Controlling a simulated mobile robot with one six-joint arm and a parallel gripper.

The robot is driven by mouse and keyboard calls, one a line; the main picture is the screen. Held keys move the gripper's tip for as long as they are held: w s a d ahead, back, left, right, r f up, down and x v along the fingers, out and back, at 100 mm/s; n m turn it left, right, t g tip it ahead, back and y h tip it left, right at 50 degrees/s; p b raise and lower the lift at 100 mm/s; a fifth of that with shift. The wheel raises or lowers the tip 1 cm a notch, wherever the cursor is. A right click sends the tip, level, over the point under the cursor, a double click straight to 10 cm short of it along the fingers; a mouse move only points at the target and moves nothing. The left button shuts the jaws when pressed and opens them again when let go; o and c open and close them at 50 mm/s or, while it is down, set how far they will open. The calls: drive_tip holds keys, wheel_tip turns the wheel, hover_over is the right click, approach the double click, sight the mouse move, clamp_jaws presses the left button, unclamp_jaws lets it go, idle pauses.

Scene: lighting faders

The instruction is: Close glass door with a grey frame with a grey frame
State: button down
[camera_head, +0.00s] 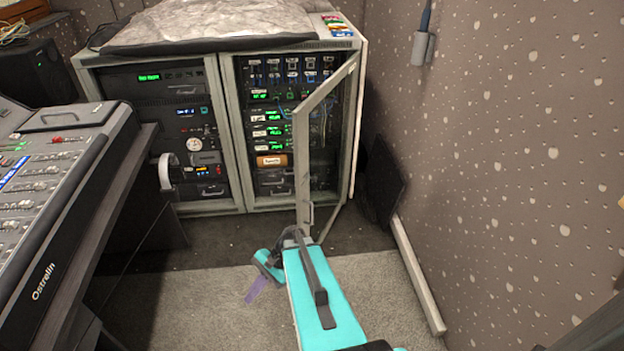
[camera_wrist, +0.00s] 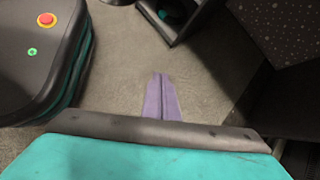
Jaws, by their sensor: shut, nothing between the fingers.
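The glass door with a grey frame (camera_head: 302,165) stands open on the right-hand rack cabinet. It is hinged at the cabinet's right side and swung out toward me, with its free upright edge on the left. Equipment shows through the glass. My gripper (camera_head: 255,290) is low over the carpet, in front of the cabinets and left of my turquoise arm link. Its purple fingers (camera_wrist: 162,98) are together and empty in the wrist view, pointing at bare floor. My arm's elbow overlaps the area just below the door's lower corner in the picture; I cannot tell whether they touch.
The left rack cabinet (camera_head: 180,130) stands beside the open one. A mixing desk (camera_head: 50,190) fills the left side. A speckled wall (camera_head: 510,150) bounds the right, with a dark panel (camera_head: 383,180) leaning near it. Some carpet (camera_head: 200,310) in front is clear.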

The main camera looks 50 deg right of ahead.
drive_tip(key=w+d+r+m+t+b, duration=0.1)
drive_tip(key=w+d+r+m+t, duration=0.15)
drive_tip(key=d, duration=0.25)
drive_tip(key=w+d+r+m+t+b, duration=0.1)
drive_tip(key=d+r+m+t, duration=0.15)
drive_tip(key=d, duration=0.25)
drive_tip(key=m+t+h+b, duration=0.3)
drive_tip(key=m+t+b, duration=0.3)
drive_tip(key=m+t, duration=0.4)
approach(305, 170)
drive_tip(key=v, duration=0.8)
drive_tip(key=shift+w+a, duration=0.15)
drive_tip(key=shift+a, duration=0.1)
drive_tip(key=shift+w, duration=0.1)
drive_tip(key=b+x, duration=0.2)
drive_tip(key=x, duration=1.2)
drive_tip(key=shift+r, duration=0.1)
